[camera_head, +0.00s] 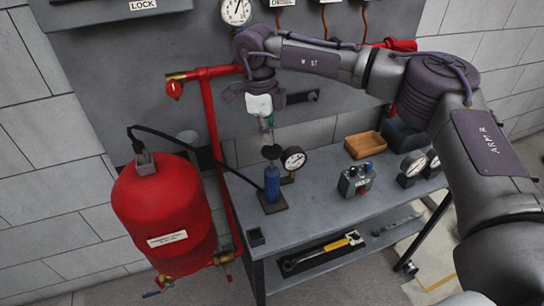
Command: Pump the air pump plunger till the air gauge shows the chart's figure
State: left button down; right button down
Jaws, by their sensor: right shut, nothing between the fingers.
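The air pump (272,184) is a blue upright cylinder on a dark base plate on the grey bench. Its plunger handle (271,152) is a dark knob above the cylinder. A round white-faced gauge (293,158) stands just right of the pump; its reading is too small to tell. My right gripper (267,137) points down just above the plunger handle, shut and empty. I cannot tell whether its tips touch the handle. My left gripper is out of view. No chart can be made out.
A red tank (165,215) stands left of the bench (325,215), with a black hose crossing towards the pump. A small grey box (356,181), a wooden tray (364,146) and two more gauges (413,164) lie to the right. A panel gauge (236,10) hangs above.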

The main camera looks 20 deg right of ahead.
jog(key=shift+d+f, duration=0.1)
jog(key=shift+f, duration=0.65)
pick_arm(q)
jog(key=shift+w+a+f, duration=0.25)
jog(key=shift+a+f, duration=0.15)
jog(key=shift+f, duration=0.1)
